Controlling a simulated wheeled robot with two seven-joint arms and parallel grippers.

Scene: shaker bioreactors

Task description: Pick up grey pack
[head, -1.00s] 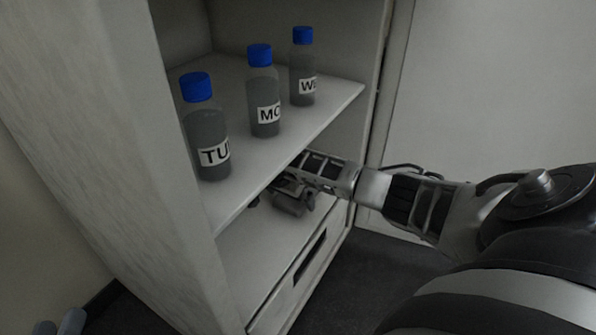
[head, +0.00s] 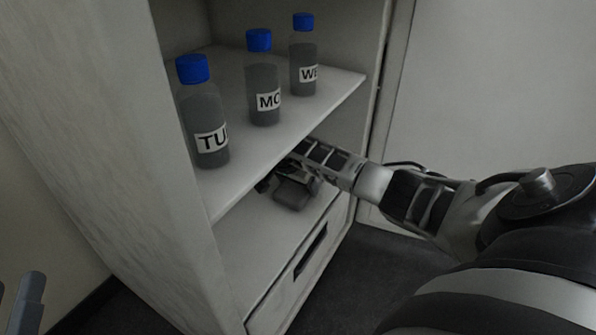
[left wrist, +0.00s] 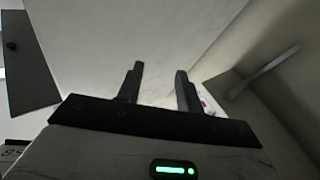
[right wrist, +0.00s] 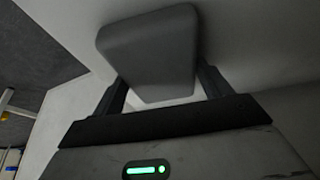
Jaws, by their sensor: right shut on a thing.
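The grey pack (right wrist: 150,52) is a rounded grey block in the right wrist view, between the two fingers of my right gripper (right wrist: 160,92). The right gripper is shut on it. In the head view the pack (head: 293,193) shows in the lower compartment of the cabinet, under the shelf edge. The right gripper there is partly hidden by the shelf and its own wrist. My left gripper (left wrist: 158,85) is open and empty in the left wrist view, its fingers apart. Part of it shows at the lower left edge of the head view.
Three blue-capped bottles, labelled TU (head: 207,125), MO (head: 263,85) and WE (head: 303,58) as far as legible, stand on the shelf (head: 240,160) above the pack. Cabinet side walls bound the compartment. A drawer (head: 300,262) is below. The front is open.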

